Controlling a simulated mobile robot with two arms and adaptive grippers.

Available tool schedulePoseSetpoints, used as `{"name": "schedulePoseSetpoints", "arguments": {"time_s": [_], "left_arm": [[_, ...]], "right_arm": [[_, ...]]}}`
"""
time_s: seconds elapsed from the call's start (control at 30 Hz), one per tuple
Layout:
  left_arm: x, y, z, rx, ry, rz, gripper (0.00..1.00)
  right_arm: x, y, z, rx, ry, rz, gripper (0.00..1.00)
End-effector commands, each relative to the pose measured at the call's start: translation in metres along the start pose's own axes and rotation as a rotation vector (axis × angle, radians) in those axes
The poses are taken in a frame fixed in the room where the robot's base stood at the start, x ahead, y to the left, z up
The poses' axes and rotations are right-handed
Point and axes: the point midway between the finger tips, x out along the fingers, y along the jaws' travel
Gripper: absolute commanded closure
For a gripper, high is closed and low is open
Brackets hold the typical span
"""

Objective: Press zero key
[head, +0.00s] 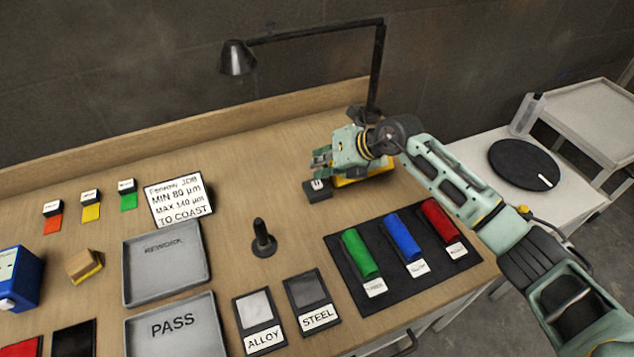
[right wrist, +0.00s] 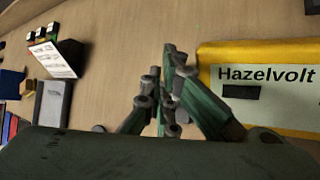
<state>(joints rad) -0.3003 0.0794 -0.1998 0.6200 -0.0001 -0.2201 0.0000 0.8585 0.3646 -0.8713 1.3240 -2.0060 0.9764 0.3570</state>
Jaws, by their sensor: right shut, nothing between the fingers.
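A yellow device (head: 372,172) lies on the bench, partly hidden under my right gripper in the head view. In the right wrist view the yellow device (right wrist: 255,52) shows a pale label reading "Hazelvolt" and a small dark rectangle. I cannot make out a zero key in either view. A small dark block (head: 317,191) with a white mark sits just below the fingertips in the head view. My right gripper (head: 320,160) is shut and empty, beside the yellow device; its closed fingers (right wrist: 170,88) show left of the device in the wrist view. My left gripper is not in view.
A lamp (head: 237,58) stands behind the arm. A dark peg (head: 263,240), a black mat (head: 400,284) with coloured cylinders, and alloy and steel plates (head: 312,300) lie nearer. Grey trays (head: 165,262) and a limits card (head: 180,199) are left. Bare wood surrounds the peg.

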Motion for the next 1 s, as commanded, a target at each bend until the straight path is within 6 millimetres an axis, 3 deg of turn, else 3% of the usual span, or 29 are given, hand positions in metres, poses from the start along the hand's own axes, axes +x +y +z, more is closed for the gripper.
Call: {"name": "schedulePoseSetpoints", "arguments": {"time_s": [1.0], "left_arm": [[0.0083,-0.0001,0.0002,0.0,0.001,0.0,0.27]], "right_arm": [[0.0085,-0.0063,-0.0064,0.0,0.0,0.0,1.0]]}}
